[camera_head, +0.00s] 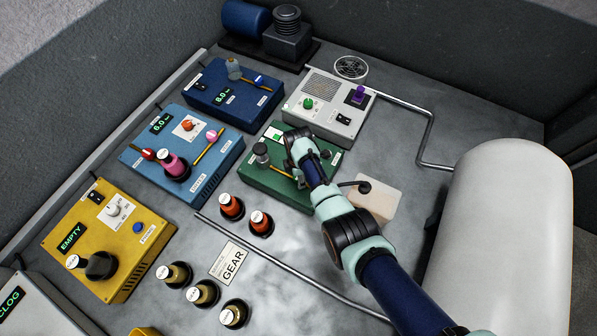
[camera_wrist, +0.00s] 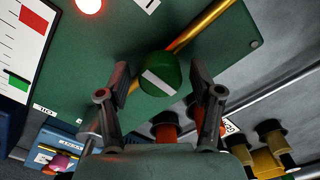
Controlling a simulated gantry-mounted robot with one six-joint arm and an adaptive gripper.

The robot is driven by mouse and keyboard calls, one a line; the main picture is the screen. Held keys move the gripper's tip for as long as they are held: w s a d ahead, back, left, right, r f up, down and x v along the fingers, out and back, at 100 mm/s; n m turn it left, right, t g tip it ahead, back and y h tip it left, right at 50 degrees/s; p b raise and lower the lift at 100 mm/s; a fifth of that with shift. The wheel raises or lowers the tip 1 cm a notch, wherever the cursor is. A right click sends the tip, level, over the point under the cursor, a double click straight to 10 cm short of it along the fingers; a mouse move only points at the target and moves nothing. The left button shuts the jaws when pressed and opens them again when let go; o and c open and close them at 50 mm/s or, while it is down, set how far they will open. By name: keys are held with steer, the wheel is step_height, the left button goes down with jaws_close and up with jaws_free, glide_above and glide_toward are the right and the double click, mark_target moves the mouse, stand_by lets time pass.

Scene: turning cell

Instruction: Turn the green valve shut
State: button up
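The green valve (camera_wrist: 160,75) is a round green knob with a white stripe, seen in the wrist view. It sits on a brass pipe (camera_wrist: 206,24) crossing the green panel (camera_wrist: 105,45). The stripe lies across the pipe's direction. My gripper (camera_wrist: 158,68) is open, with one finger on each side of the knob and visible gaps between. In the head view my gripper (camera_head: 299,150) is over the green panel (camera_head: 255,182) and hides the valve. A white gauge (camera_wrist: 12,45) with red and green bands and a glowing red lamp (camera_wrist: 90,5) show in the wrist view.
A grey-topped fitting (camera_head: 262,151) stands left of my gripper. A grey box (camera_head: 328,112) and blue boxes (camera_head: 235,98) are behind and left. Bottles with red (camera_head: 231,206) and yellowish (camera_head: 203,292) bodies stand in front. A large white tank (camera_head: 510,240) is at right.

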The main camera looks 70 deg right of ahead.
step_height(320, 180, up, 12)
stand_by(0.6)
stand_by(0.5)
